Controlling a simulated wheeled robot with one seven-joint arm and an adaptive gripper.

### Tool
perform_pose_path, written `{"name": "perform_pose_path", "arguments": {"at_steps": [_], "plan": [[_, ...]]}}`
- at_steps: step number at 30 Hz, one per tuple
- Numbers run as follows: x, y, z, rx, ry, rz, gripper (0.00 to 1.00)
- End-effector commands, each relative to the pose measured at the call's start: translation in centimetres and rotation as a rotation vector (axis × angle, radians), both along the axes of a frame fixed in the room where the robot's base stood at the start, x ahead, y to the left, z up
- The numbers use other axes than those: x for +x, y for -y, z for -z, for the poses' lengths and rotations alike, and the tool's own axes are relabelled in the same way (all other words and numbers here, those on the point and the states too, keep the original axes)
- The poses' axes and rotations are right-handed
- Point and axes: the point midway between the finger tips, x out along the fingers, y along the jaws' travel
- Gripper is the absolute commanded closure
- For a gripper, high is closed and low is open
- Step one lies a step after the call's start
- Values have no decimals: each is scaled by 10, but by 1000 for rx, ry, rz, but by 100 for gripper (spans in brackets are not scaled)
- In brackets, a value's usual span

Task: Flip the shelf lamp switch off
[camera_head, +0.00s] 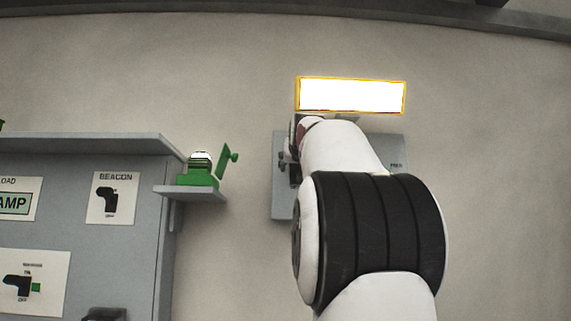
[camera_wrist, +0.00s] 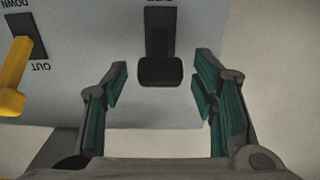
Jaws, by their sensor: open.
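A black switch lever (camera_wrist: 160,70) sits on a grey panel (camera_wrist: 90,60) in the wrist view. Its label at the top edge is cut off, so I cannot read which switch it is. My gripper (camera_wrist: 161,84) is open, with one teal-padded finger on each side of the lever's end and a gap on both sides. Nothing is held. In the head view, a lit rectangular lamp (camera_head: 350,96) with a yellow frame glows white on the wall. The wall panel (camera_head: 283,205) below it is largely covered by my arm, which also hides my fingers there.
A yellow handle (camera_wrist: 14,75) on a black plate marked DOWN and OUT stands left of the gripper. In the head view, a grey cabinet (camera_head: 135,240) with switch signs and a small shelf (camera_head: 195,192) bearing a green device (camera_head: 200,172) stand at left. Bare wall lies right.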

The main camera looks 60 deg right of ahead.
Motion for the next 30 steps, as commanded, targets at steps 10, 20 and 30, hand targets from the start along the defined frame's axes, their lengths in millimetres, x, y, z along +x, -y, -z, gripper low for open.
{"name": "perform_pose_path", "arguments": {"at_steps": [10,20,30], "plan": [[0,0,0,0,0,0,76],[0,-1,0,-5,3,-2,95],[3,-4,5,-69,53,-13,95]]}}
